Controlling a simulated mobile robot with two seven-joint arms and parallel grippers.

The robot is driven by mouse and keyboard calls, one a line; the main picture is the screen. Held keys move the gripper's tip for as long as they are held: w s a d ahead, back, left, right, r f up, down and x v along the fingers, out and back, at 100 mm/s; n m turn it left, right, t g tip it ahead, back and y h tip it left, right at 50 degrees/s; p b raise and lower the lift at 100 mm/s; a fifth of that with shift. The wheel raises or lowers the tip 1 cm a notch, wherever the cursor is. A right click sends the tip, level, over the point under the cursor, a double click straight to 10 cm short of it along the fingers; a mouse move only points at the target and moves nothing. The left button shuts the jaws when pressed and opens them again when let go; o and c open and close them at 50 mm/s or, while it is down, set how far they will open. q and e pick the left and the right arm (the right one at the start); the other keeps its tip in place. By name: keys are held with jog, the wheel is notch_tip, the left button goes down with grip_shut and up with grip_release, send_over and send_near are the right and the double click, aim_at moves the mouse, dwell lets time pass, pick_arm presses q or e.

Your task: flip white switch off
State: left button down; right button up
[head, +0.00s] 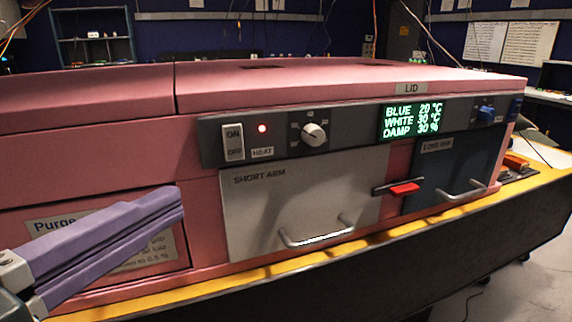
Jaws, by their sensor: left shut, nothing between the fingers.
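The white rocker switch (233,142) is on the left end of the dark control panel, marked ON at the top and OFF at the bottom. Which way it is tilted I cannot tell. A small red lamp (262,128) glows beside it, above a HEAT label (262,152). My left gripper (178,203) has purple fingers, shut and empty. In the picture it is below and to the left of the switch, in front of the purge notice, apart from the switch. My right gripper is not in view.
A white knob (314,134), a green-lit display (411,119) and a blue knob (486,113) sit farther right on the panel. Below are the white SHORT ARM door (290,195) with a protruding handle (318,234), a red latch (404,189) and a dark door (448,170).

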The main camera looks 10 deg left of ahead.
pick_arm(q)
jog(key=p, duration=0.2)
send_near(226, 162)
jog(key=w+d+r, duration=0.1)
jog(key=w+d, duration=0.3)
jog(key=d, duration=0.1)
jog(key=shift+w+a+f, duration=0.1)
jog(key=shift+w+a, duration=0.25)
jog(key=shift+w, duration=0.2)
jog(key=shift+w+a, duration=0.3)
jog(key=shift+w, duration=0.25)
jog(key=shift+w+a+f, duration=0.15)
jog(key=shift+w+a, duration=0.2)
jog(key=shift+w, duration=0.15)
